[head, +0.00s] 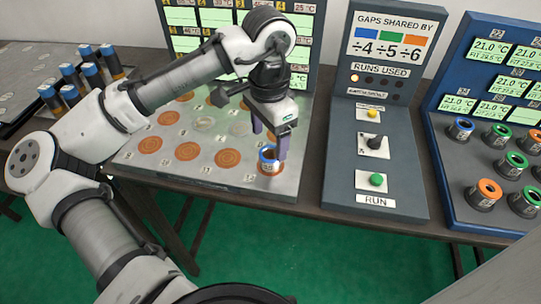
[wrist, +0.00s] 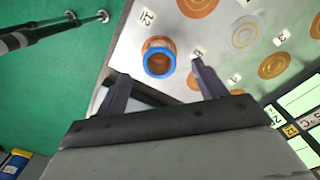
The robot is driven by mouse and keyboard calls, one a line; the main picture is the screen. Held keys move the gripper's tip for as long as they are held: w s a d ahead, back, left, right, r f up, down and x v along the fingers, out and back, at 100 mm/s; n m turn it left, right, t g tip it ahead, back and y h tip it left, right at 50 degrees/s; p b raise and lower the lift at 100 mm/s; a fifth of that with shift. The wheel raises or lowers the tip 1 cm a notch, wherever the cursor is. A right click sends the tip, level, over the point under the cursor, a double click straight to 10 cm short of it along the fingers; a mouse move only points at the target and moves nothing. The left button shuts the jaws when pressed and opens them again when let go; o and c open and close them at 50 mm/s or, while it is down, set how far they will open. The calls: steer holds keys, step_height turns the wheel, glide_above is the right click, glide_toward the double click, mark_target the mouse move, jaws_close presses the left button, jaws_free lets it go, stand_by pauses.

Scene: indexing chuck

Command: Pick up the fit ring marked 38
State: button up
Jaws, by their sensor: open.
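A short cylinder with a blue rim (head: 268,154) stands on the front right spot of the metal plate. It also shows in the wrist view (wrist: 159,75), where its inside looks orange-brown. I cannot read a 38 on it. My gripper (head: 271,145) is open and points down over it. In the wrist view my gripper's fingers (wrist: 161,88) lie to either side, with the cylinder just beyond their tips; I cannot tell whether they touch it. Similar cylinders with blue, green and orange rims, including an orange-rimmed one (head: 486,193), stand on the right panel; their marks are too small to read.
The metal plate (head: 225,179) has several orange ringed discs and small number tags. A grey control panel (head: 350,155) with a green RUN button stands to its right. Several blue-capped vials (head: 90,74) stand at the left. Display screens (head: 182,18) rise behind the plate.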

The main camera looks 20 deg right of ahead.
mark_target(271, 153)
steer(key=shift+d+f+p, duration=0.2)
steer(key=shift+f+p, duration=0.4)
steer(key=shift+f, duration=2.3)
steer(key=c, duration=1.4)
steer(key=shift+o, duration=0.2)
steer(key=shift+r, duration=0.1)
